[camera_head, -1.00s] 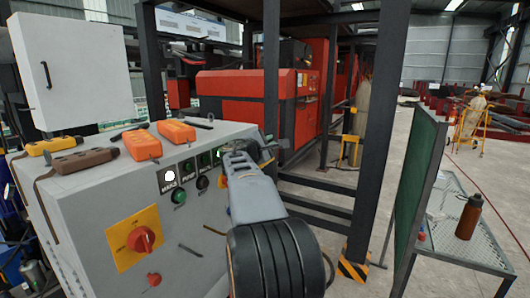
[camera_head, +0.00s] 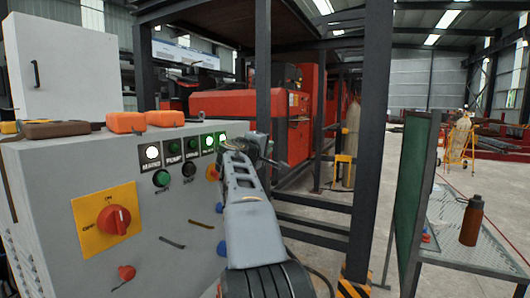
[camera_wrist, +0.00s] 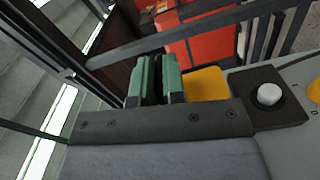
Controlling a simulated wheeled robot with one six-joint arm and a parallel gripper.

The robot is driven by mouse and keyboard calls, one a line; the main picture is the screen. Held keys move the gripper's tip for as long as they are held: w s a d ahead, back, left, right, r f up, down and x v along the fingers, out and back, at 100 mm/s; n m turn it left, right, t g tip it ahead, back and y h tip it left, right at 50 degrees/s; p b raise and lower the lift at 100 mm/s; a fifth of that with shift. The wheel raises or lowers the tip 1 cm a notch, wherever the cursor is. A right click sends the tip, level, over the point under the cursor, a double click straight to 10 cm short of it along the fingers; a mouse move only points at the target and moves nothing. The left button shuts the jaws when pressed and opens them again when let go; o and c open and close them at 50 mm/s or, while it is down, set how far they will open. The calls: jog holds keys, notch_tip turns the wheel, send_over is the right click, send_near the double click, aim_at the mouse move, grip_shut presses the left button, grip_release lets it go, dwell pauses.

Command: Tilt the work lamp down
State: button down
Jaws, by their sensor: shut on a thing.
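My gripper (camera_head: 255,148) reaches to the far right end of the grey control cabinet. In the wrist view its two green fingers (camera_wrist: 156,78) are close together with a narrow dark thing between them. That thing appears to be part of the work lamp, but its shape is mostly hidden by the fingers. A yellow block (camera_wrist: 207,84) sits just right of the fingers; I cannot tell whether it belongs to the lamp. In the head view a small dark part shows at my gripper's tip, and the lamp's tilt cannot be read.
The grey control cabinet (camera_head: 60,185) has a red rotary switch (camera_head: 113,219) and lit buttons. Orange boxes (camera_head: 126,122) lie on top. Dark steel posts (camera_head: 368,130) stand close to the right. A bottle (camera_head: 471,221) stands on a mesh table (camera_head: 450,243). A white knob (camera_wrist: 269,94) is beside the gripper.

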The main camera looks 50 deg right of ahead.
jog(key=shift+f, duration=0.15)
dwell(0.4)
jog(key=c, duration=1.2)
grip_release()
jog(key=b+v, duration=0.1)
jog(key=v, duration=1.3)
